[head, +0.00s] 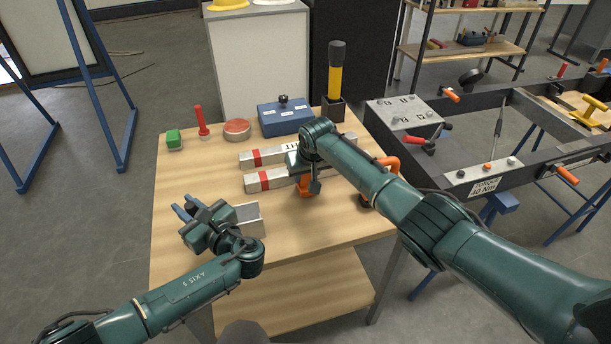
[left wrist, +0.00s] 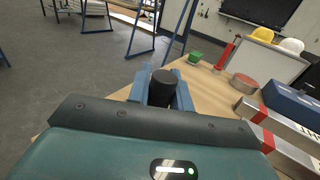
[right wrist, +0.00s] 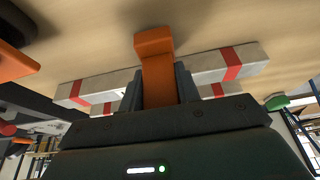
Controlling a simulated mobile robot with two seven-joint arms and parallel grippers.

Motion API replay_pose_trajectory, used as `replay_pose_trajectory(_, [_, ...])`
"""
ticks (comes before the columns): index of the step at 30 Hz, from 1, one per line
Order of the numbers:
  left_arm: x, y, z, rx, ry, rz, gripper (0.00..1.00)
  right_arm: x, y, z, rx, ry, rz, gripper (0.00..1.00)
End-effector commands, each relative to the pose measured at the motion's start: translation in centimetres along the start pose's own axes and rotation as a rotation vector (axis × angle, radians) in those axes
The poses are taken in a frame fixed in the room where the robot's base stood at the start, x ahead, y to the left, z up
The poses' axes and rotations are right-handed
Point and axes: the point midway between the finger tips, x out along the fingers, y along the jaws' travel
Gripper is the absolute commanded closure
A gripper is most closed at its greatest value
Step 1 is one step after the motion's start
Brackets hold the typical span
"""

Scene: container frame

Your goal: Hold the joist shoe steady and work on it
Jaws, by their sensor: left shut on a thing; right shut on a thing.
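A grey channel-shaped metal piece (head: 248,214), which may be the joist shoe, sits on the wooden table beside my left gripper. My left gripper (head: 187,212) is near the table's left front and is shut on a black cylindrical piece (left wrist: 163,86), which shows between the blue fingers in the left wrist view. I cannot tell whether this piece joins the grey one. My right gripper (head: 305,180) is over the two grey bars, shut on an orange piece (right wrist: 156,70). The orange piece (head: 305,188) stands out below the gripper in the head view. My right gripper hides part of the bars.
Two grey bars with red bands (head: 262,181) lie across the table. A blue box (head: 284,120), red round tin (head: 237,128), green block (head: 174,139), red-handled item (head: 202,122) and yellow-handled tool (head: 335,80) stand behind. A dark steel frame (head: 470,178) is at right.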

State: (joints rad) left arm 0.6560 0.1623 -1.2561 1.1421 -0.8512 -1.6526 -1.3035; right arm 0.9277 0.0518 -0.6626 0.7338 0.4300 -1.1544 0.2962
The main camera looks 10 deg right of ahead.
Motion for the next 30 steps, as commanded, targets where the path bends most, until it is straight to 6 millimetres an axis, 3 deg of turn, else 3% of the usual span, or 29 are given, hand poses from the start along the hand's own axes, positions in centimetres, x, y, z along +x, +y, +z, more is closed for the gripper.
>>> replay_pose_trajectory(14, [-0.04, -0.02, -0.05, 0.001, 0.001, -0.001, 1.0, 1.1, -0.04, 0.42, 0.0, 0.002, -0.001, 0.9])
replay_pose_trajectory(15, [-0.04, -0.02, -0.05, 0.001, 0.001, -0.001, 1.0, 1.06, -0.03, 0.39, -0.001, 0.002, -0.001, 0.64])
replay_pose_trajectory(22, [-0.04, -0.02, -0.05, 0.001, 0.001, -0.001, 1.0, 1.05, -0.01, 0.4, -0.001, 0.002, -0.001, 0.46])
replay_pose_trajectory(30, [-0.04, -0.02, -0.05, 0.001, 0.001, -0.001, 1.0, 0.92, 0.0, 0.33, -0.001, 0.003, 0.0, 0.46])
